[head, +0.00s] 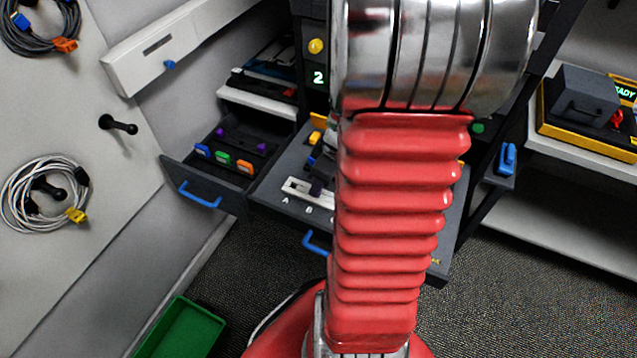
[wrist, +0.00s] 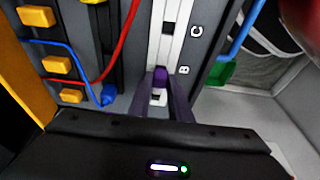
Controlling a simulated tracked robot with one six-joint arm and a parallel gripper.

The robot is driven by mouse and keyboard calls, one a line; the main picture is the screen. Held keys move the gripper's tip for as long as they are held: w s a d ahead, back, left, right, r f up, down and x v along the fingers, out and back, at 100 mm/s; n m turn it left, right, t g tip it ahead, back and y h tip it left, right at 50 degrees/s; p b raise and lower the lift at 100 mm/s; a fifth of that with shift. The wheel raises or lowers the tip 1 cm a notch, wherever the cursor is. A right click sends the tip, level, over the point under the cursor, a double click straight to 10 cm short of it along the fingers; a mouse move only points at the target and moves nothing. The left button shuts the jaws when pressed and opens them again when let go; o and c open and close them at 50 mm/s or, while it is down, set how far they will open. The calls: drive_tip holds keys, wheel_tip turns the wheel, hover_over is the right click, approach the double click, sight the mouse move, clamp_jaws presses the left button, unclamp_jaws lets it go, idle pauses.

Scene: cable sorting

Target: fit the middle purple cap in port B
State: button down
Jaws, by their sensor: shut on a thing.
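The purple cap (wrist: 160,76) is between the tips of my gripper (wrist: 163,88) in the wrist view, and the two dark fingers are shut on it. The cap is over the white port strip (wrist: 170,45), level with the letter B. Whether it is seated in the port or just above it, I cannot tell. In the head view the strip (head: 294,184) shows letters A and B, with a dark purple shape at B; my red arm hides the rest. Two other purple caps (head: 221,132) (head: 262,147) stand in the open drawer at left.
The open left drawer (head: 170,172) also holds blue, green and orange pieces. In the wrist view, red (wrist: 122,45) and blue (wrist: 75,60) cables and yellow blocks (wrist: 56,64) lie left of the strip. A green bin (head: 182,330) is on the floor.

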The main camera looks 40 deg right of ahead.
drive_tip(key=shift+f, duration=0.4)
idle(0.5)
drive_tip(key=c, duration=1.1)
unclamp_jaws()
drive_tip(key=shift+r, duration=0.1)
drive_tip(key=shift+r, duration=3.4)
